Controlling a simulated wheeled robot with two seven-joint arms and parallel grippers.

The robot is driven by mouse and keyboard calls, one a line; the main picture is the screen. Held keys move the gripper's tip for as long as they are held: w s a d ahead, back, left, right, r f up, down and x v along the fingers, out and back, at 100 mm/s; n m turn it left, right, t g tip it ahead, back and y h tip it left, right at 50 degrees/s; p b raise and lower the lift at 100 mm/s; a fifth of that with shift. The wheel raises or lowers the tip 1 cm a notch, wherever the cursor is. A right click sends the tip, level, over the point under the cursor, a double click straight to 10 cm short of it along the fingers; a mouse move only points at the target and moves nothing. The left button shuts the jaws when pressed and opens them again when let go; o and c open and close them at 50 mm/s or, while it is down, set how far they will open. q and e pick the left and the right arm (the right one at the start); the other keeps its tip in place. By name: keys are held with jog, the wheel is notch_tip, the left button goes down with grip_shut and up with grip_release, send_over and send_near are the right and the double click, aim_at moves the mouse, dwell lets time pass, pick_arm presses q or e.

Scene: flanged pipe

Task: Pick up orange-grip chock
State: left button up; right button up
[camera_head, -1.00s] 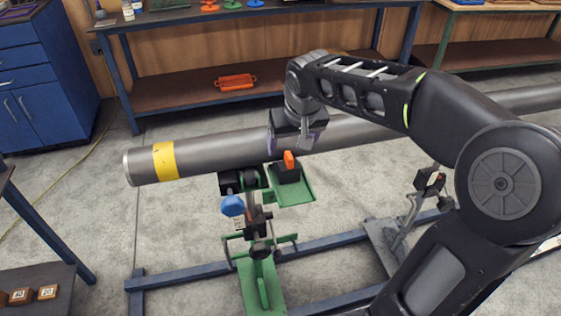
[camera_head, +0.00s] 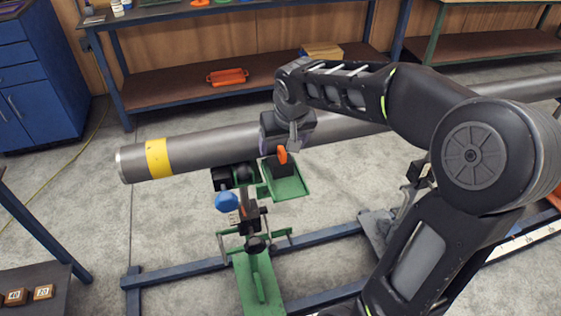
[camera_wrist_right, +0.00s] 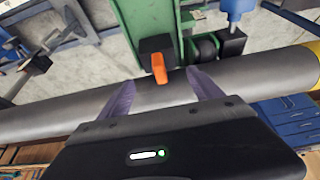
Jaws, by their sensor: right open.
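The orange-grip chock (camera_head: 282,156) is a black block with an upright orange grip. It sits on a small green tray (camera_head: 290,187) beside the pipe stand. My right gripper (camera_head: 287,143) is open just above and behind it, close to the pipe. In the right wrist view the orange grip (camera_wrist_right: 159,68) shows between the two spread fingers of my right gripper (camera_wrist_right: 163,80), near their tips. I cannot tell whether either finger touches it. My left gripper is in neither view.
A long grey pipe (camera_head: 215,150) with a yellow band lies across the stand, right by my gripper. A blue knob (camera_head: 227,202) and the green stand (camera_head: 256,275) are in front. An orange tray (camera_head: 227,77) lies on the rear bench's lower shelf.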

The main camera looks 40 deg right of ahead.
jog(key=p+x, duration=0.1)
jog(key=x, duration=0.3)
jog(key=shift+w+a+f, duration=0.1)
jog(key=shift+w+f, duration=0.1)
jog(key=shift+f, duration=0.2)
jog(key=shift+c, duration=0.2)
grip_shut()
dwell(0.7)
